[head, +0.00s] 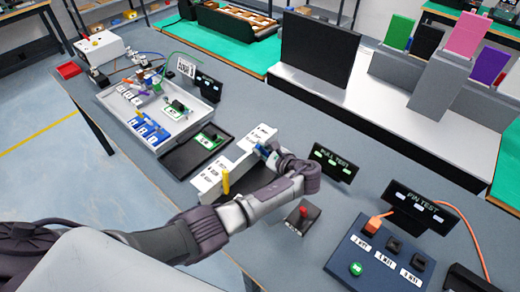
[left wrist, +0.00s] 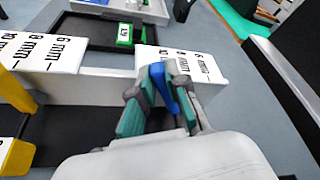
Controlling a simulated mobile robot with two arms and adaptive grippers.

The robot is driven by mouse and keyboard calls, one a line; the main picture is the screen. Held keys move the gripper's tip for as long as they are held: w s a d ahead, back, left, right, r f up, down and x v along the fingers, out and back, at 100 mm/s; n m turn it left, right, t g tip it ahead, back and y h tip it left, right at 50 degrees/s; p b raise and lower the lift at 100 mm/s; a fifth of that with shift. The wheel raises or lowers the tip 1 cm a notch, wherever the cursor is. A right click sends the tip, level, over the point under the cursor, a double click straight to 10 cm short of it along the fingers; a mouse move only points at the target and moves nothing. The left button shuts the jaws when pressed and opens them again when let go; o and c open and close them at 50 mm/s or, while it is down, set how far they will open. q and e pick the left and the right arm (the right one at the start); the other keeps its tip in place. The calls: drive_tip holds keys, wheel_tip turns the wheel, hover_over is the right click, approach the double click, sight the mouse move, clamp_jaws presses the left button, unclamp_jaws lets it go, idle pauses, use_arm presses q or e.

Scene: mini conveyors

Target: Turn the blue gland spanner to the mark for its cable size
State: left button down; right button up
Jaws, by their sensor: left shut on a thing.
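The blue gland spanner (left wrist: 172,95) stands at the front of a white block (left wrist: 222,88) with printed size marks in mm. My left gripper (left wrist: 160,105) is shut on it, with teal finger pads either side. In the head view my left gripper (head: 270,152) covers most of the spanner. The spanner's upper end is near the leftmost mark on the right block, but I cannot tell which mark it points at. A second marked block (left wrist: 60,52) lies to the left, with a yellow spanner (head: 226,181) in front of it. My right gripper is not in view.
A dark tray with a green card (left wrist: 125,35) lies behind the blocks. A pull test display (head: 334,162), a red-button box (head: 302,216) and a blue pin test panel (head: 378,258) stand to the right. A white parts tray (head: 150,143) is at the left.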

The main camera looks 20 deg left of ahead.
use_arm(q)
drive_tip(key=shift+w+d+r+m, duration=0.15)
drive_tip(key=shift+w+r+m, duration=0.05)
drive_tip(key=shift+w+m, duration=0.1)
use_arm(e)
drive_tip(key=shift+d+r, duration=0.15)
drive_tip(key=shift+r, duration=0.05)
use_arm(q)
drive_tip(key=c, duration=1.2)
unclamp_jaws()
drive_tip(key=shift+o, duration=0.2)
drive_tip(key=shift+d, duration=0.1)
drive_tip(key=v, duration=1.2)
drive_tip(key=shift+w, duration=0.2)
drive_tip(key=shift+d, duration=0.1)
